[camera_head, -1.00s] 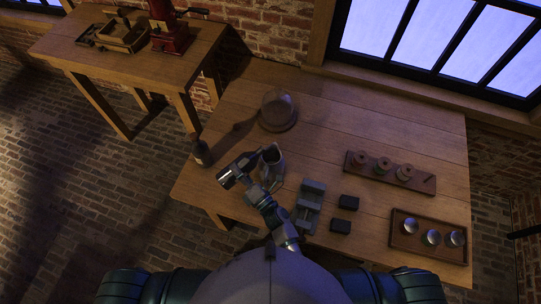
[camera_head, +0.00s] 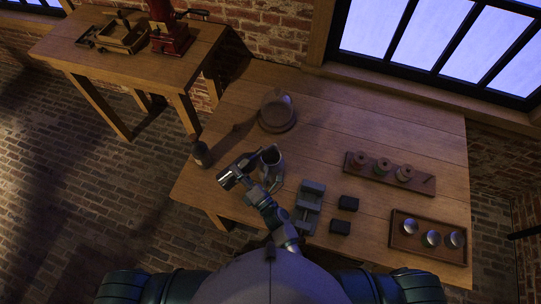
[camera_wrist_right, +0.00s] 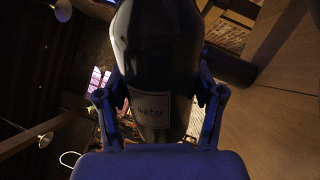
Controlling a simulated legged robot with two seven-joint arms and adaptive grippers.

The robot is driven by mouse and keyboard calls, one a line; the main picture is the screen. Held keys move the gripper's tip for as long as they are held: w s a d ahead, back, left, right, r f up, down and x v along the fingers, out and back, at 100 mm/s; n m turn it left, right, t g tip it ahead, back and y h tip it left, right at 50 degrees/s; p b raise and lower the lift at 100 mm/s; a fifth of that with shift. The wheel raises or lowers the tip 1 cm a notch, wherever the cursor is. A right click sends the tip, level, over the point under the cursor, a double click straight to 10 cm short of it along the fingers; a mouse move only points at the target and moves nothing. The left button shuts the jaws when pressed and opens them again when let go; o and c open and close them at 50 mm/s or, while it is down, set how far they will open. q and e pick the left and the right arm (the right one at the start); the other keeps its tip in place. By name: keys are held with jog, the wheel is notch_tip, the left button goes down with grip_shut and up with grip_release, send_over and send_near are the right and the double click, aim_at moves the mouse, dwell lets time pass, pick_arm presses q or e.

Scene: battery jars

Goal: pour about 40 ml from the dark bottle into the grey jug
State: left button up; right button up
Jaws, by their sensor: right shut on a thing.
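My right gripper (camera_head: 238,172) is at the left part of the table, just left of the grey jug (camera_head: 271,160). The room looks rolled in that view, so the bottle appears tilted. In the head view the bottle is hard to tell from the gripper, beside the jug's mouth. No stream of liquid can be made out. The level inside the jug does not show. My left gripper is out of view.
A small dark bottle-like thing (camera_head: 202,155) stands at the table's left edge. A round brown dish (camera_head: 277,117) is behind the jug.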

aim_at(252, 157)
dwell(0.8)
jog(key=shift+w+d+n+g, duration=0.15)
jog(key=shift+d+n, duration=0.05)
jog(key=shift+n, duration=0.4)
jog(key=shift+w+d+n+g, duration=0.1)
jog(key=shift+d+n+g, duration=0.05)
jog(key=shift+n, duration=0.45)
jog(key=r+n+p, duration=0.1)
jog(key=w+d+n+g+y+p, duration=0.1)
jog(key=n, duration=0.1)
jog(key=shift+d+r, duration=0.15)
jog(key=shift+r, duration=0.2)
jog(key=n, duration=0.2)
jog(key=d+n+g, duration=0.1)
jog(key=n+p, duration=0.1)
jog(key=n, duration=0.1)
jog(key=shift+w+d+f+n+g, duration=0.2)
jog(key=shift+w+f+n+g, duration=0.1)
jog(key=shift+w+f, duration=0.1)
jog(key=r+n+p, duration=0.1)
jog(key=n+p, duration=0.1)
jog(key=p, duration=0.1)
jog(key=r+n+p, duration=0.1)
jog(key=shift+w+d+r+n+g, duration=0.3)
jog(key=shift+d+r+g, duration=0.05)
jog(key=shift+g, duration=0.05)
jog(key=shift+w+d+r+n+h+p, duration=0.2)
jog(key=shift+r+n+h+p, duration=0.2)
jog(key=shift+r+n+p, duration=0.55)
